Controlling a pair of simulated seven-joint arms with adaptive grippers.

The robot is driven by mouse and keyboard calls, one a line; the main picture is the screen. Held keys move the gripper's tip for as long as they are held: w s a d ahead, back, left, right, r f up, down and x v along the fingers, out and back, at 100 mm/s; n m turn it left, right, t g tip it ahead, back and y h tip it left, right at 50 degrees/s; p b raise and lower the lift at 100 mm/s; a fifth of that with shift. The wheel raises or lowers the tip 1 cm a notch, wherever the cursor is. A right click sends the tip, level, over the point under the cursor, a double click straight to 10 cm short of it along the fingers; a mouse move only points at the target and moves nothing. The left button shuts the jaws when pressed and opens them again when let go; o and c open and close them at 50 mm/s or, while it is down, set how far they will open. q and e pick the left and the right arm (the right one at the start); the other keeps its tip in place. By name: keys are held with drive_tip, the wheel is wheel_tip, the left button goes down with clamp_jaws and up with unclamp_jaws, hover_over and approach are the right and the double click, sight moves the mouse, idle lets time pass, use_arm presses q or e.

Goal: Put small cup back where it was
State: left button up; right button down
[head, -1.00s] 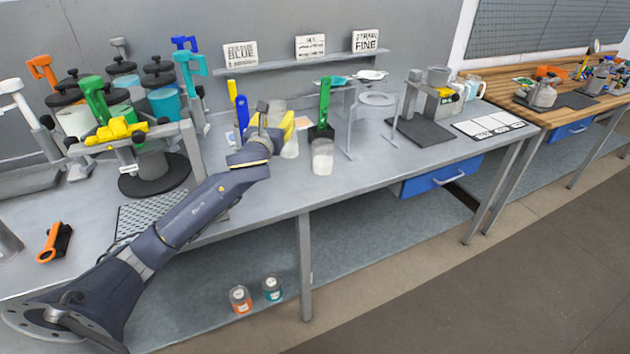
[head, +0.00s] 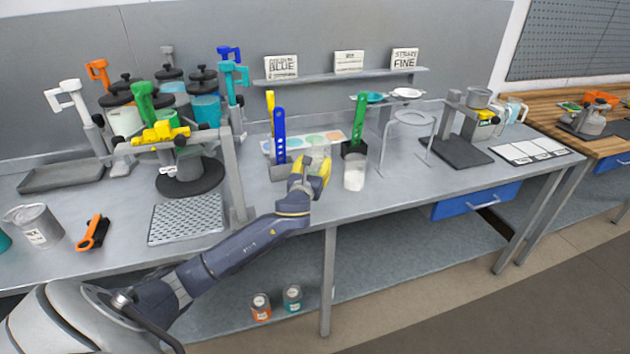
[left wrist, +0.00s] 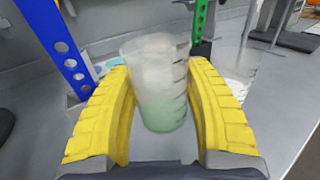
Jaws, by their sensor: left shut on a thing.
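My left gripper (head: 312,176), with yellow finger pads, is shut on a small translucent cup (left wrist: 158,85). The cup has graduation marks and pale green in its lower part. In the left wrist view the cup stands roughly upright between the two yellow pads (left wrist: 158,125). In the head view it is partly hidden by the gripper, at the front-middle of the grey bench (head: 390,195). I cannot tell whether its base touches the bench. My right gripper is not in view.
A second clear cup (head: 355,173) with white contents stands just right of my gripper. Blue (head: 280,135) and green (head: 360,120) upright perforated sticks stand nearby, with a strip of coloured discs (head: 305,142) behind. A perforated plate (head: 187,218) lies left.

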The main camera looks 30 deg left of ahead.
use_arm(q)
drive_tip(key=shift+f, duration=3.05)
drive_tip(key=shift+f, duration=0.1)
drive_tip(key=o, duration=1)
drive_tip(key=shift+s, duration=0.15)
drive_tip(key=v, duration=1.1)
drive_tip(key=shift+s+d, duration=0.2)
drive_tip(key=shift+s, duration=0.1)
